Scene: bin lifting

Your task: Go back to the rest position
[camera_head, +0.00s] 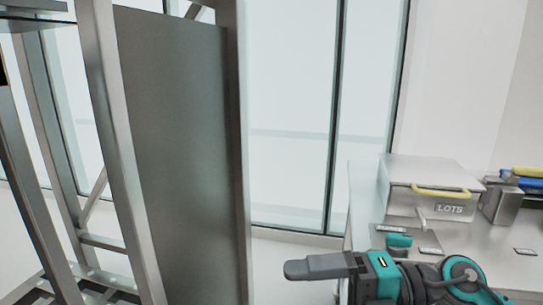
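My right arm comes in from the lower right, teal and dark grey. Its gripper (302,267) points left, with grey fingers seen from the side in front of the bench. The fingers overlap in this view, so I cannot tell whether they are open or shut. No object shows at the fingertips. My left gripper is not in view.
A metal rack (107,150) with a grey panel (178,150) stands at the left. A bench (360,200) at the right bears a box labelled LOTS (405,203) with a yellow handle, and a smaller metal container (499,204). Windows (290,120) stand behind.

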